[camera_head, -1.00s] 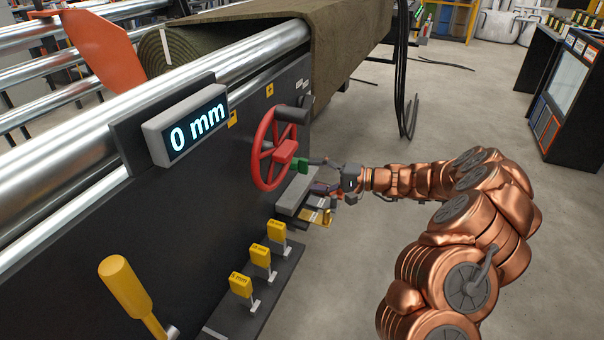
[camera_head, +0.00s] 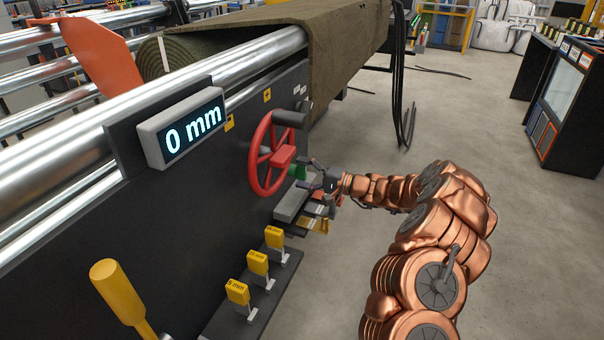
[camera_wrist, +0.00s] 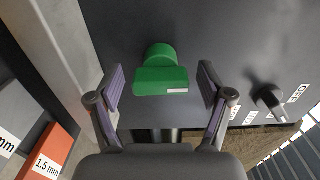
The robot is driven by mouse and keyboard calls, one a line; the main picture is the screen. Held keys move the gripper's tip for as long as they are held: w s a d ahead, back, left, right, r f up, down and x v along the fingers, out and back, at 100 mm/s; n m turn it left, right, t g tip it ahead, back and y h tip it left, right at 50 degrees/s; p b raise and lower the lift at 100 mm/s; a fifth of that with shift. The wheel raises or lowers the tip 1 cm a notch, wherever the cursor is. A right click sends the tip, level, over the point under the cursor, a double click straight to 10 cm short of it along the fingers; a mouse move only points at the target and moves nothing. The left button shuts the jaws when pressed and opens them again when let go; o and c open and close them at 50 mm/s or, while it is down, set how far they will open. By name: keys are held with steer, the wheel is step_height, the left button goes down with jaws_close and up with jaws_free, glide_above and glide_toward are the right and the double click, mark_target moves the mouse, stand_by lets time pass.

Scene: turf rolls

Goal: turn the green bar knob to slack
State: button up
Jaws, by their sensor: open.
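The green bar knob (camera_wrist: 161,81) sticks out of the dark panel in the wrist view, with a white mark at the right end of its bar. The bar lies about level in that view. In the head view the knob (camera_head: 298,172) shows only in part behind the red handwheel. My gripper (camera_wrist: 161,84) is open, with one finger to the left and one to the right of the bar, apart from it. My gripper (camera_head: 308,174) also shows in the head view, close to the panel at the knob.
The red handwheel (camera_head: 256,157) stands left of the knob in the head view. A dark lever (camera_wrist: 268,97) with small labels sits at the right in the wrist view. Yellow tagged blocks (camera_head: 257,263) stand below on a ledge.

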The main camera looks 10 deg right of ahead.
steer(key=shift+a, duration=0.1)
steer(key=c, duration=1.2)
steer(key=shift+o, duration=0.2)
steer(key=m+p, duration=0.1)
steer(key=m, duration=0.3)
steer(key=shift+r+m+p, duration=0.1)
steer(key=shift+m+p, duration=0.2)
steer(key=shift+m, duration=0.1)
steer(key=m+p, duration=0.1)
steer(key=m, duration=0.3)
steer(key=shift+p, duration=0.35)
steer(key=m+p, duration=0.1)
steer(key=m, duration=0.4)
steer(key=shift+p, duration=0.4)
steer(key=shift+m+p, duration=0.75)
steer(key=shift+m, duration=1.35)
